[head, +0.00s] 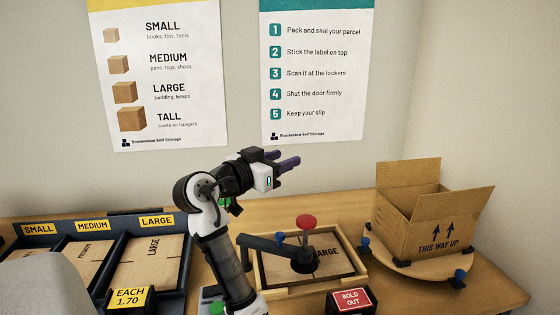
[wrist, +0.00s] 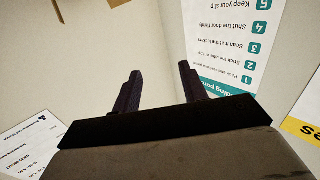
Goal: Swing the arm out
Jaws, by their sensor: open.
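A dark swing arm (head: 268,246) lies low across a wooden tray (head: 352,279) that holds a flat carton marked LARGE (head: 335,257). A red knob (head: 306,221) stands on a post at the arm's right part. The arm's left end is close behind my forearm in the picture. My gripper (head: 288,163) is open and empty, raised above and behind the tray, its fingers pointing right. In the wrist view both dark fingers (wrist: 160,88) stand apart with only wall and posters beyond them. The swing arm is not in the wrist view.
An open carton (head: 435,222) stands on a round wooden turntable (head: 408,266) with blue knobs at right. A rack of flat cartons (head: 152,265) is at left. A SOLD OUT sign (head: 351,300) stands before the tray. Posters (head: 312,75) hang on the wall behind.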

